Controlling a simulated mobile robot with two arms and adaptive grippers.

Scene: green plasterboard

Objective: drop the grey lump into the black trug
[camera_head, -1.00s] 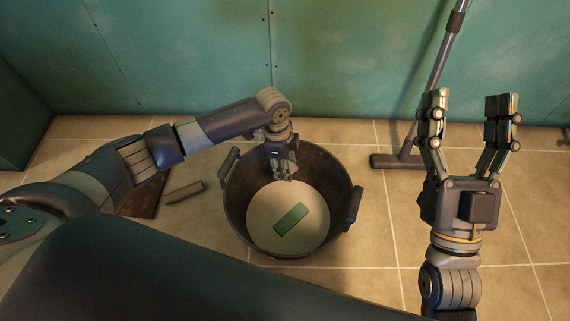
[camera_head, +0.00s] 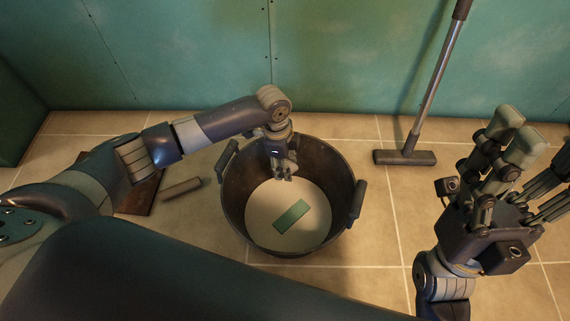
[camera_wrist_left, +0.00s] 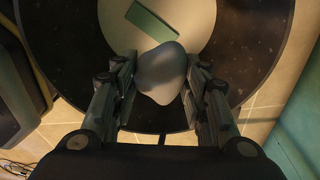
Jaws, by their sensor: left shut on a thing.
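The black trug (camera_head: 236,200) stands on the tiled floor, its handles at left and right. It has a pale round bottom with a green rectangular piece (camera_head: 292,217) lying on it. My left gripper (camera_head: 284,172) points down inside the trug's far rim in the head view. In the left wrist view it is shut on the grey lump (camera_wrist_left: 163,72), which sits between the two fingers above the trug's opening. In the head view the lump is mostly hidden by the fingers. My right gripper (camera_head: 540,150) is open and empty at the right, away from the trug.
A floor tool with a long pole and flat head (camera_head: 405,157) leans at the green wall (camera_head: 330,60), right of the trug. A short brown bar (camera_head: 181,188) and a dark brown board (camera_head: 140,197) lie left of the trug. Tiles in front are clear.

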